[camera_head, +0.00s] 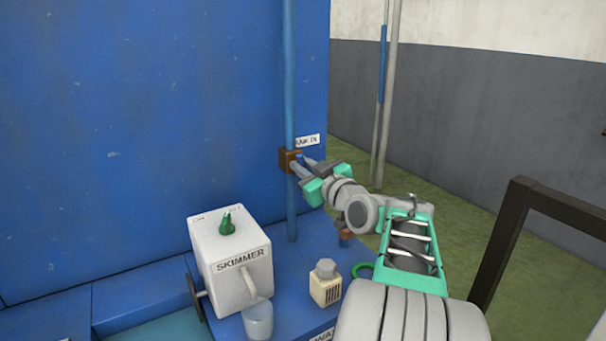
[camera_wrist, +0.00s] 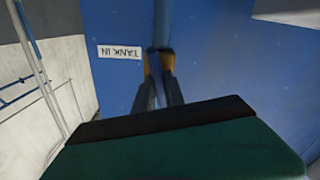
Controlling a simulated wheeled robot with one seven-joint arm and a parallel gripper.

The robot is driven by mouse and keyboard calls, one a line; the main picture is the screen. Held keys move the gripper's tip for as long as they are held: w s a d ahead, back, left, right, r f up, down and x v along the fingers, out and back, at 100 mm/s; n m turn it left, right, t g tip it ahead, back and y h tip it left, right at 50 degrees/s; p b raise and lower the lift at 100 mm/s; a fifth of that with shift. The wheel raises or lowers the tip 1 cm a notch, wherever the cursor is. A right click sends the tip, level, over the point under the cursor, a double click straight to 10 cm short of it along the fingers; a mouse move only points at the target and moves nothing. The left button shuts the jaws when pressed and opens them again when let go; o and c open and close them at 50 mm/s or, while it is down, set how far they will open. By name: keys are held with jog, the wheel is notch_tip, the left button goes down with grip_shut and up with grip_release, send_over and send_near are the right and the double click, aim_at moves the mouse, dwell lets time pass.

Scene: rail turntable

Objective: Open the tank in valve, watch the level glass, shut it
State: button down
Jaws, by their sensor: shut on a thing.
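The tank in valve (camera_head: 290,161) is a brown body on a vertical blue pipe (camera_head: 290,80) against the blue tank. Its white TANK IN label (camera_head: 307,140) is beside it, and reads upside down in the wrist view (camera_wrist: 120,51). My gripper (camera_head: 305,170) is at the valve, its fingers shut on the blue valve handle (camera_wrist: 156,94), which shows between them in the wrist view. The fingers hide part of the handle. A thin upright tube with a blue stretch (camera_head: 382,65) stands at the back; I cannot tell whether it is the level glass.
A white SKIMMER box (camera_head: 231,250) with a green knob (camera_head: 227,222) and a spout over a cup (camera_head: 258,320) stands at the lower left. A small cream bottle (camera_head: 325,284) stands on the blue ledge. A dark rail (camera_head: 510,235) is at the right.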

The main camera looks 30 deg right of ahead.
jog(key=c, duration=1.5)
grip_release()
jog(key=shift+o, duration=0.2)
jog(key=shift+s, duration=0.1)
jog(key=s, duration=0.7)
jog(key=shift+s+a+b, duration=0.25)
jog(key=shift+s+b, duration=0.05)
jog(key=shift+b, duration=0.1)
